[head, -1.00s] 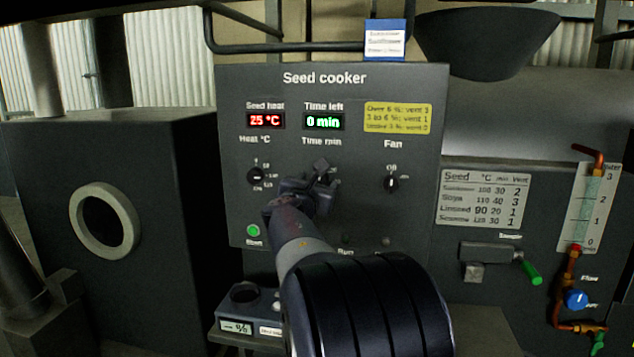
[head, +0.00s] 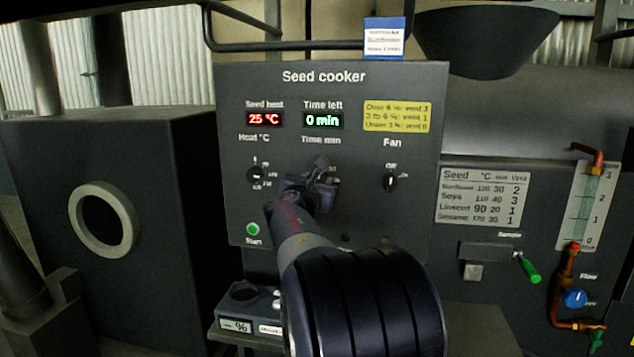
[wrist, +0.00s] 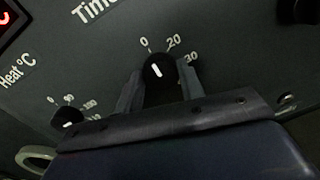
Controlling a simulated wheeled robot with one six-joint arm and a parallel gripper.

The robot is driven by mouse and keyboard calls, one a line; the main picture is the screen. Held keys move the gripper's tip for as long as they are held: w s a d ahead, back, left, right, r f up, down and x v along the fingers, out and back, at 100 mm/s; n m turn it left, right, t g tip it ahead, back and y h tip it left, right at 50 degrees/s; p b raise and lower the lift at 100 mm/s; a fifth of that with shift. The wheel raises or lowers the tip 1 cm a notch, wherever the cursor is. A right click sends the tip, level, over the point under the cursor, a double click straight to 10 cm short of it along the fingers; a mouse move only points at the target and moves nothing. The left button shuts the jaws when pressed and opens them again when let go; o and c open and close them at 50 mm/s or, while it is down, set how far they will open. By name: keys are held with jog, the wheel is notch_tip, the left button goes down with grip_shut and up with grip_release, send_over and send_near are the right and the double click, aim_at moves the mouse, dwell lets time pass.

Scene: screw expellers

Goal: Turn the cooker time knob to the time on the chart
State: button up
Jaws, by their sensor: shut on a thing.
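The black time knob (wrist: 157,70) shows in the wrist view between the two fingers of my gripper (wrist: 159,86). Its white pointer line leans up and left, roughly toward the 0 mark; 20 and 30 stand further right. In the head view my gripper (head: 322,180) is at the panel below "Time min" and hides the knob. The fingers are shut on its sides. The green time display (head: 323,121) reads 0 min. The chart (head: 483,196) lists Sunflower 30, Soya 40, Linseed 20 and Sesame 30 min. The blue-topped card (head: 385,38) seems to read Sunflower, but is blurred.
The heat knob (head: 256,174) is left of my gripper, the fan knob (head: 391,182) right. The seed heat display (head: 264,119) reads 25 °C. A green start button (head: 253,229) is below left. A yellow vent note (head: 397,116) is above the fan knob.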

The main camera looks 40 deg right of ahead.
jog(key=shift+m+b, duration=0.35)
jog(key=shift+m, duration=0.05)
jog(key=shift+s+d+f+m+y+b, duration=0.1)
jog(key=shift+m+y+b, duration=0.25)
jog(key=shift+m+b, duration=3.3)
jog(key=shift+s+d+f+m+y+b, duration=0.1)
jog(key=shift+m+y+b, duration=0.25)
jog(key=shift+m+b, duration=3.25)
jog(key=m+p, duration=0.3)
jog(key=m, duration=0.1)
jog(key=shift+p, duration=0.35)
jog(key=o, duration=1)
jog(key=shift+r, duration=0.1)
jog(key=shift+a, duration=0.15)
